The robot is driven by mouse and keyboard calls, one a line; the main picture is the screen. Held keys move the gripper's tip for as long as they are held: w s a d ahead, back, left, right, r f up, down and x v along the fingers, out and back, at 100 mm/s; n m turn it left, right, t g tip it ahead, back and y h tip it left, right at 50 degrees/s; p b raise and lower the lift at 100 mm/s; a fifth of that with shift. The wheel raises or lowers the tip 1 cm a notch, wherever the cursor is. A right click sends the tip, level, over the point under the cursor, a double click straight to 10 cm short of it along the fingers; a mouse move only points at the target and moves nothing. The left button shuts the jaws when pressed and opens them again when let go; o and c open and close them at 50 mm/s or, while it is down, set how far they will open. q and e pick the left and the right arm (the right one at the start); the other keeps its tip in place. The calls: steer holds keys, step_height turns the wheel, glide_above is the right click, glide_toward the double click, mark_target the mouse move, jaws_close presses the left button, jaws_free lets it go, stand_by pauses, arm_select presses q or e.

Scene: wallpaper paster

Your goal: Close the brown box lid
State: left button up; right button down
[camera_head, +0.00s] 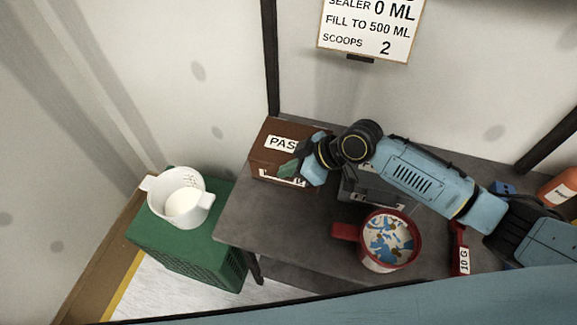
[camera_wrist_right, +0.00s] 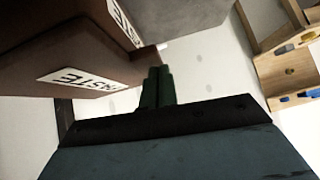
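The brown box (camera_head: 275,155) stands on the grey table near its left back corner, with a white label on its lid (camera_head: 263,139) and another on its front. In the head view the lid lies over the box; I cannot tell whether it is fully down. My right gripper (camera_head: 288,170) is at the box's front right side and hides part of it. In the right wrist view the brown box (camera_wrist_right: 75,75) fills the upper left, and the green fingers (camera_wrist_right: 158,86) are together with nothing seen between them, close beside the box's edge. My left gripper is not in view.
A grey box (camera_head: 362,190) sits under my right forearm. A red-handled cup (camera_head: 388,243) with blue and white contents stands in front. A red block labelled 10 G (camera_head: 460,258) is to the right. A white pot (camera_head: 180,197) stands on a green crate (camera_head: 195,255) at left.

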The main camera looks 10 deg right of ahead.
step_height(320, 180, up, 5)
steer(key=p, duration=0.4)
steer(key=shift+f, duration=0.15)
steer(key=v, duration=0.9)
steer(key=shift+s+d+b, duration=0.2)
steer(key=shift+s+b, duration=0.2)
steer(key=shift+s, duration=0.05)
